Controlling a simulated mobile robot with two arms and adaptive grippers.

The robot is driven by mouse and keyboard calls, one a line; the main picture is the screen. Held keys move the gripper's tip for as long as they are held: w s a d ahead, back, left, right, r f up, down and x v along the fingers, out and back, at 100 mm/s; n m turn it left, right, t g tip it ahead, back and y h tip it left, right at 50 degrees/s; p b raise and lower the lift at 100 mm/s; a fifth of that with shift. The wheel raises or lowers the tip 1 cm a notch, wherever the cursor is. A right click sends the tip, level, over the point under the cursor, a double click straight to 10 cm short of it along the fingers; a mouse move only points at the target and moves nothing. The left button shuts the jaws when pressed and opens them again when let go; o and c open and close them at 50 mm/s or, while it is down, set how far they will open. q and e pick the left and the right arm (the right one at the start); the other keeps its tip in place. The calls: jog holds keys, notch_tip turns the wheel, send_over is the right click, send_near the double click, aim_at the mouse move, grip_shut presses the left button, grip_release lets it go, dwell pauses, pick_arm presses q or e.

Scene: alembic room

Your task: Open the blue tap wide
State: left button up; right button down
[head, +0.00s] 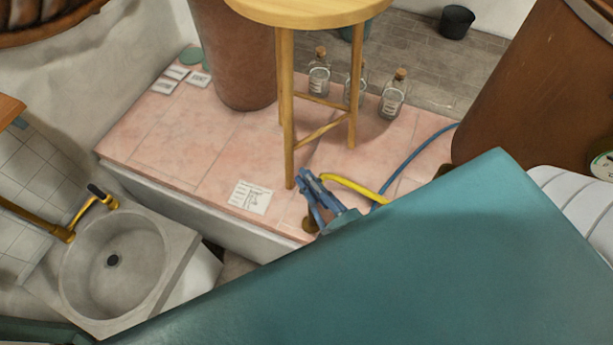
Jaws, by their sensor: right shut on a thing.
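My right gripper (322,198) is low over the front edge of the pink tiled ledge, near the foot of the wooden stool. It is shut on the blue tap (305,178), which shows as a small blue shape at the fingers. Tap and fingers are close in colour and overlap, so the handle's exact angle is hard to tell. A brass fitting (310,223) shows just below the fingers. A yellow hose (352,184) and a blue hose (412,160) run close behind the gripper. A large teal surface covers the lower right and hides what lies there. My left gripper is not in view.
A wooden stool (320,135) stands on the pink ledge (190,150) just behind the gripper. Several corked bottles (393,97) stand behind it. A paper sheet (252,197) lies left of the gripper. A stone sink (95,285) with a brass faucet (85,210) is at left.

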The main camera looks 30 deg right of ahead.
jog(key=shift+d+f+m+h, duration=0.15)
jog(key=shift+m+h, duration=0.25)
jog(key=shift+h, duration=0.2)
jog(key=c, duration=1.7)
grip_release()
jog(key=s, duration=1.2)
jog(key=shift+d, duration=0.3)
jog(key=shift+o, duration=0.2)
